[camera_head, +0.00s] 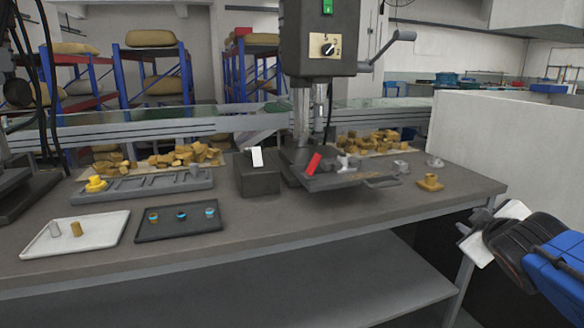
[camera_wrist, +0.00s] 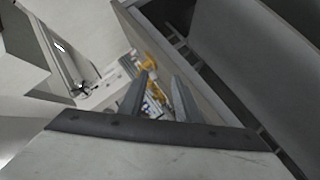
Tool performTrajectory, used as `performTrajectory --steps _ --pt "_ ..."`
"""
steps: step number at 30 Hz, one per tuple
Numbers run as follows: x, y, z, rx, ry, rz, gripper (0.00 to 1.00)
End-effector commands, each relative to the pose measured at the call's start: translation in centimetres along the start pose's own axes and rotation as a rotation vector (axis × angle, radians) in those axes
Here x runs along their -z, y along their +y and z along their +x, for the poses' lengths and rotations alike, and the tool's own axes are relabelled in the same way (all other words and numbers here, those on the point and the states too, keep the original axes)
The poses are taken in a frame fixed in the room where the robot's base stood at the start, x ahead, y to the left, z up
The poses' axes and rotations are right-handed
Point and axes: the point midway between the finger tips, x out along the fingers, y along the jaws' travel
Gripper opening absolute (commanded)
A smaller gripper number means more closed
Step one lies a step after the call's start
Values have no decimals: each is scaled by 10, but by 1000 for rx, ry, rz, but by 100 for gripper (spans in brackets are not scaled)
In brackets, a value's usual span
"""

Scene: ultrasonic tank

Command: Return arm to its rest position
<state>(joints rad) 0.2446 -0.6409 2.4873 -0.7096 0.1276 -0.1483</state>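My gripper (camera_head: 473,232) is at the right side of the head view, off the right end of the workbench (camera_head: 330,222) and clear of it. My blue and black arm reaches in from the lower right edge. In the wrist view, the two grey fingers (camera_wrist: 163,80) stand apart with a gap between them. Nothing is held between them. A yellow part and some grey and white structure show beyond the fingertips, too small to name.
A white tray (camera_head: 98,243) and a dark tray (camera_head: 150,233) with small parts lie at the bench's left. A drill press (camera_head: 318,40) stands mid-bench. A white partition (camera_head: 510,150) rises behind my gripper. A lower shelf (camera_head: 300,290) runs under the bench.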

Motion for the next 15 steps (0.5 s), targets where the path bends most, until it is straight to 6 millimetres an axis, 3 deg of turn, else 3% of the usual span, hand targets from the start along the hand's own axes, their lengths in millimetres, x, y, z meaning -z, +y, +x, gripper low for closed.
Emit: performTrajectory --steps 7,12,15 --pt "-55 -83 -45 214 -282 341 30" --pt "-77 -148 -90 402 -462 503 30" --pt "-83 -174 -113 489 -538 556 30"
